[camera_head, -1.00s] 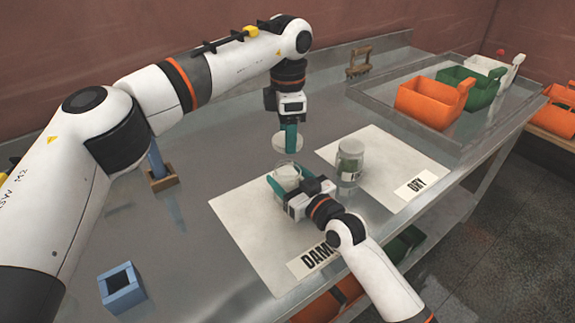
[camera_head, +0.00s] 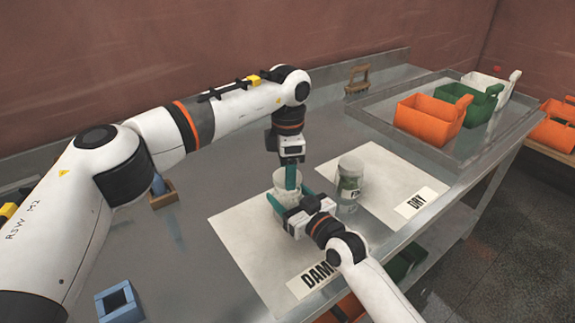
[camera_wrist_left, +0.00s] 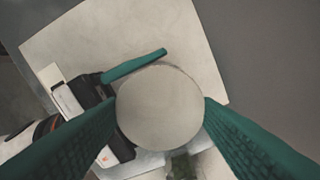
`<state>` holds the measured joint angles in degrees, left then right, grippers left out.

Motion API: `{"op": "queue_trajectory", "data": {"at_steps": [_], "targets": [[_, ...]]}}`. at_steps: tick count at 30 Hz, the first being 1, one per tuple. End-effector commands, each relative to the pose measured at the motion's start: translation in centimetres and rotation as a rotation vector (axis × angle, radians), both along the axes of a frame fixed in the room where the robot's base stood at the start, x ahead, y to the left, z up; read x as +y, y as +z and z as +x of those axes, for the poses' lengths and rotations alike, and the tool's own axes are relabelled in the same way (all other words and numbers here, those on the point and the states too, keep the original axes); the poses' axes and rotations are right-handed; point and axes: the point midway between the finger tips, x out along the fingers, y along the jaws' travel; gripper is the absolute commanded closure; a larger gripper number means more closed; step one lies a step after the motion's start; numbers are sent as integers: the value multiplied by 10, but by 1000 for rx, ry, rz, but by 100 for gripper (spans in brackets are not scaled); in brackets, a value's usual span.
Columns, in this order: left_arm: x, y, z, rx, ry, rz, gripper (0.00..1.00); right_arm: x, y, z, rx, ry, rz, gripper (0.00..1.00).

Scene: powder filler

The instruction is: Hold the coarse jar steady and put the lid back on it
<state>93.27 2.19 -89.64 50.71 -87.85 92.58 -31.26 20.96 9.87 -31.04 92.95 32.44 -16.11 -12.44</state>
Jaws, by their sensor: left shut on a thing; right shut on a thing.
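My left gripper (camera_head: 291,178) is shut on the round pale lid (camera_wrist_left: 160,107), which lies flat between its two teal fingers in the left wrist view. In the head view it is directly at the top of the whitish coarse jar (camera_head: 281,185), which stands on the mat marked DAMP. My right gripper (camera_head: 288,203) is shut on this jar from the front right; one of its teal fingers also shows beside the lid in the left wrist view (camera_wrist_left: 135,65). The lid hides the jar's mouth, so I cannot tell whether it touches the rim.
A tray (camera_head: 395,133) with orange, green and white scoops is at the back right. A blue square holder (camera_head: 120,302) sits at the front left.

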Motion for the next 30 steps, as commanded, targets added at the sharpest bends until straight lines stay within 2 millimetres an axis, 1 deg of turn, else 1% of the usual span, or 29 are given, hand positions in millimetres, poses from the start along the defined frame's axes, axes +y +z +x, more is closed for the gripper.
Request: {"op": "queue_trajectory", "data": {"at_steps": [4,20,30], "targets": [[0,-8,0,0,0,-1,64,0,0,0,1,0,-1,77],[0,-9,0,0,0,-1,64,0,0,0,1,0,-1,77],[0,-15,0,0,0,0,64,0,0,0,1,0,-1,77]]}}
